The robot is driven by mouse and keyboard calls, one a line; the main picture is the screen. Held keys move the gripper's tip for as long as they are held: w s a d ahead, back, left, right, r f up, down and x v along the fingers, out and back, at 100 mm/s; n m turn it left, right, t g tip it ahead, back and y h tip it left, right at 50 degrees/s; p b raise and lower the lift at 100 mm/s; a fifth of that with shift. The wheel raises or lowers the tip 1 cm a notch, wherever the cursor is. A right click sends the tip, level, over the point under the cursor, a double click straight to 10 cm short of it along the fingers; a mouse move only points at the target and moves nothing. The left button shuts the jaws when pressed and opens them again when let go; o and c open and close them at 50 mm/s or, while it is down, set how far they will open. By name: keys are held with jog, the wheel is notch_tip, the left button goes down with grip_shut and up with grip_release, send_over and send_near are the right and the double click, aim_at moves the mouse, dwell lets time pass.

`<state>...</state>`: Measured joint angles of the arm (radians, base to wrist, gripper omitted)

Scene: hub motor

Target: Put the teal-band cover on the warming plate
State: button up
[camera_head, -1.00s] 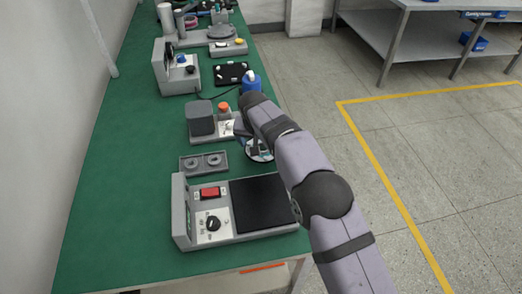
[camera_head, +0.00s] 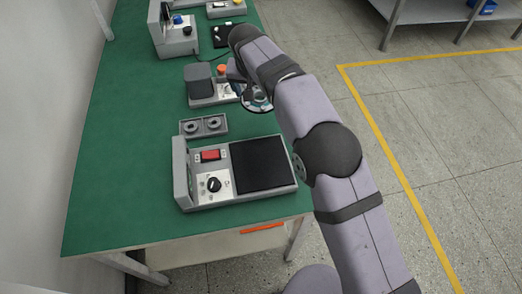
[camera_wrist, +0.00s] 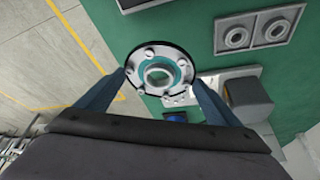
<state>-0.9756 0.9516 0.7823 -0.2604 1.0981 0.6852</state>
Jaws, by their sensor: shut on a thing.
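The teal-band cover (camera_wrist: 159,75) is a round metal disc with a teal ring, a central hole and several bolts on its rim. My gripper (camera_wrist: 160,84) is shut on it, one finger at each side. In the head view the cover (camera_head: 257,104) shows partly beneath my arm, beside the grey block device; I cannot tell its exact height over the bench. The warming plate (camera_head: 262,164) is a flat black square on a grey unit with a red switch and a black knob, at the near end of the bench. Nothing rests on it.
A grey tray with two round sockets (camera_head: 203,126) lies between the warming unit and the grey block device (camera_head: 199,81). More devices (camera_head: 176,38) stand at the far end. Green bench (camera_head: 120,180) is clear on the left.

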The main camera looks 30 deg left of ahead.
jog(key=s+d+r+p, duration=0.3)
jog(key=s, duration=0.4)
jog(key=p, duration=0.3)
send_over(261, 159)
jog(key=shift+s+a+r, duration=0.2)
jog(key=shift+s+r, duration=0.15)
jog(key=shift+s, duration=0.05)
jog(key=shift+s+d, duration=0.45)
jog(key=shift+f+p, duration=0.9)
jog(key=shift+f, duration=4.2)
jog(key=shift+f, duration=0.2)
jog(key=o, duration=1.3)
jog(key=shift+r, duration=0.1)
